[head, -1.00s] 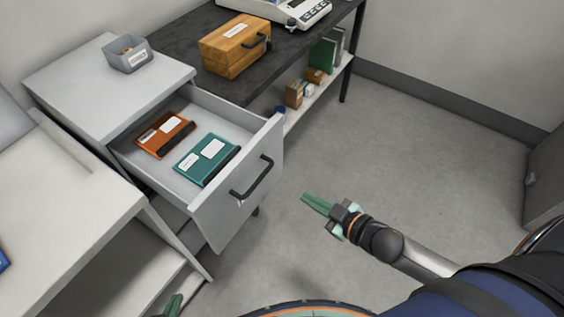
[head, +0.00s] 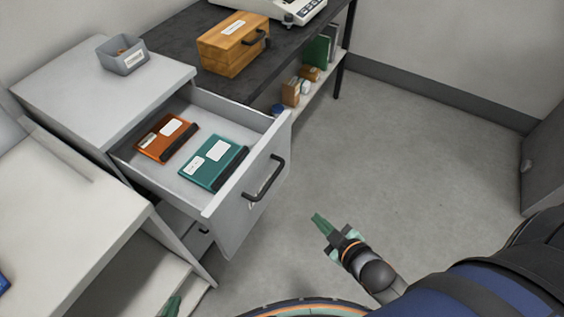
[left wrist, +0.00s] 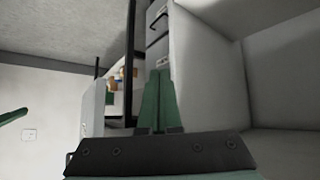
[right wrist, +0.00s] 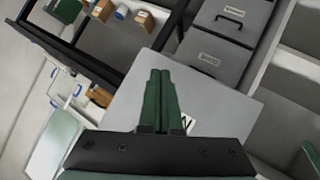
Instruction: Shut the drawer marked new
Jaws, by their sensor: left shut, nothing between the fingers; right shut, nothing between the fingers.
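The open drawer (head: 258,192) sticks out from the top of the grey cabinet (head: 60,88), with a dark bar handle on its front. An orange binder (head: 160,134) and a teal binder (head: 205,172) lie in it. My right gripper (head: 318,218) is shut and empty, in front of the drawer front and apart from it. In the right wrist view the drawer front (right wrist: 205,105) lies beyond its fingers, its label mostly hidden behind them. My left gripper (head: 174,303) is shut and empty, low at the white table's open shelf; its fingers also show in the left wrist view (left wrist: 160,75).
More closed drawers (right wrist: 215,55) with labels too small to read sit below. A white table (head: 75,205) stands close on the left. A dark table (head: 185,62) with a wooden box (head: 232,50) stands beyond the cabinet. The floor right of the drawer is clear.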

